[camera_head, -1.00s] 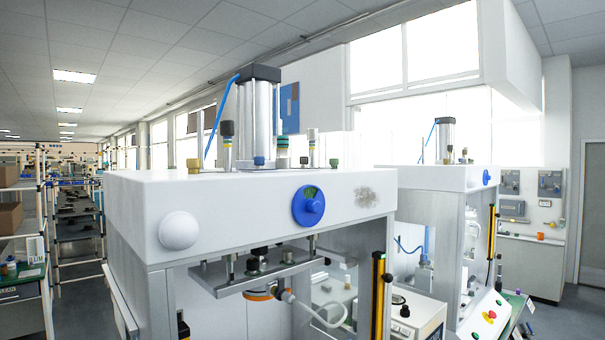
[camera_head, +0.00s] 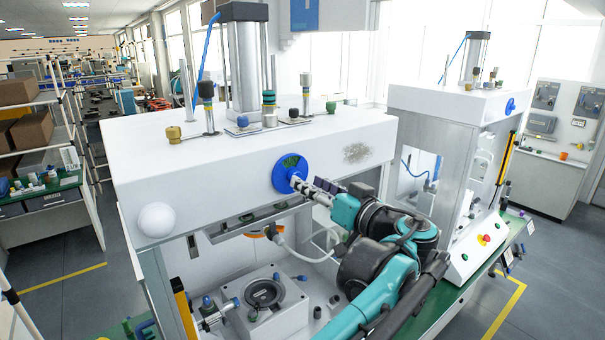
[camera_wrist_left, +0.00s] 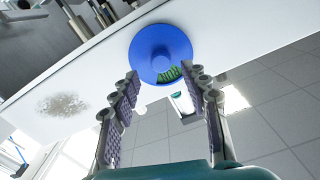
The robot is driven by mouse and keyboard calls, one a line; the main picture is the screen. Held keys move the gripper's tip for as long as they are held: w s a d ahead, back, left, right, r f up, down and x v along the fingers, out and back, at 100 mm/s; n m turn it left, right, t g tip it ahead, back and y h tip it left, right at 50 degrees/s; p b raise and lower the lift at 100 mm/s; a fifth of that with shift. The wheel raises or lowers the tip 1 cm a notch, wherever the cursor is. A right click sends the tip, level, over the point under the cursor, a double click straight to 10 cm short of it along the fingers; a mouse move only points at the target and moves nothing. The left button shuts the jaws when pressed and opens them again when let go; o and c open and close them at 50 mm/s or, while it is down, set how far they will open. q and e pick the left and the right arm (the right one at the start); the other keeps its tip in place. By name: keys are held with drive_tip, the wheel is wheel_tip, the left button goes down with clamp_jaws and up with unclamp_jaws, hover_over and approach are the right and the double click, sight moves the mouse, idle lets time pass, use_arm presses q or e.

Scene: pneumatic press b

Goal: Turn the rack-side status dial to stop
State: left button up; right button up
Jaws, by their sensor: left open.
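The status dial (camera_head: 289,171) is a round blue disc with a raised blue knob on the white front beam of the near press. It also shows in the left wrist view (camera_wrist_left: 160,47), where a green window reads RUN. My left gripper (camera_head: 299,183) is at the dial in the head view and covers its lower right part. In the left wrist view the two fingers of my left gripper (camera_wrist_left: 164,78) are spread apart with nothing between them, and the dial lies just past the fingertips. I cannot tell whether they touch it. My right gripper is not in view.
The white press beam (camera_head: 222,190) carries a white dome (camera_head: 156,220) to the left of the dial. A second press (camera_head: 437,100) with its own blue dial (camera_head: 510,106) stands to the right. A shelf rack (camera_head: 45,150) stands at the far left.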

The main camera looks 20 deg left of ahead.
use_arm(q)
drive_tip(key=x, duration=0.3)
drive_tip(key=shift+w+a, duration=0.1)
drive_tip(key=shift+a, duration=0.2)
drive_tip(key=shift+c, duration=0.7)
clamp_jaws()
drive_tip(key=shift+m, duration=0.3)
